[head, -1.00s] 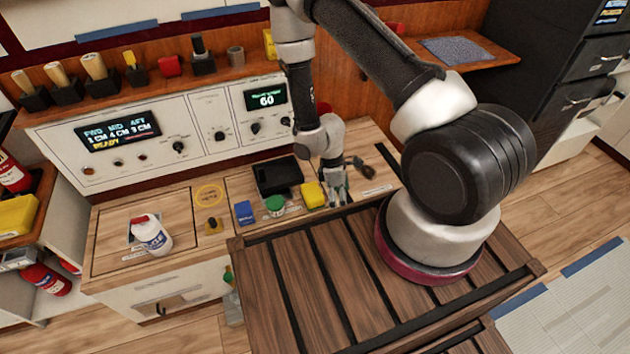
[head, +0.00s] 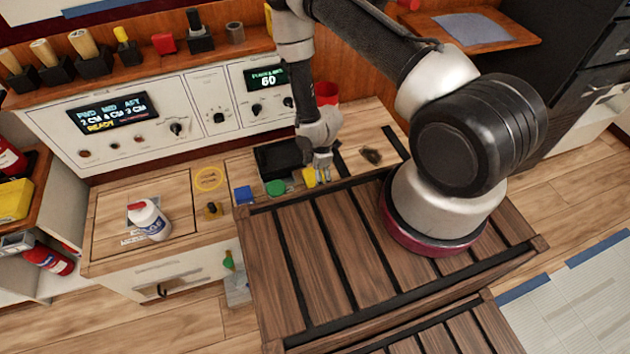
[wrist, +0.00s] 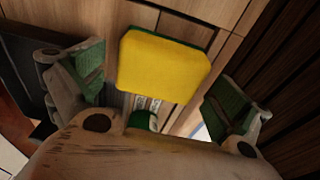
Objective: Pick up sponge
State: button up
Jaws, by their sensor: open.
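The sponge is a yellow block with a thin green edge. In the wrist view the sponge (wrist: 163,65) lies ahead between the two green-padded fingers, with a gap on each side. In the head view the sponge (head: 310,177) is on the wooden counter, partly hidden by my gripper (head: 321,165). My gripper is open and empty, pointing down right by the sponge. From the head view I cannot tell how high the fingers are above it.
A black tray (head: 273,160) is behind the sponge. A green round lid (head: 276,188) and a blue block (head: 243,195) stand to its left. A dark brush-like item (head: 371,156) is to the right. A white bottle (head: 149,219) stands farther left. A slatted wooden surface (head: 330,260) lies in front.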

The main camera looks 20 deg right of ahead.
notch_tip(320, 180, down, 2)
jog(key=shift+a+f, duration=0.15)
jog(key=shift+f, duration=0.05)
jog(key=c, duration=0.7)
notch_tip(320, 180, up, 10)
jog(key=shift+r, duration=0.1)
jog(key=o, duration=0.3)
jog(key=c, duration=0.4)
jog(key=shift+s+f, duration=0.1)
jog(key=shift+f, duration=0.1)
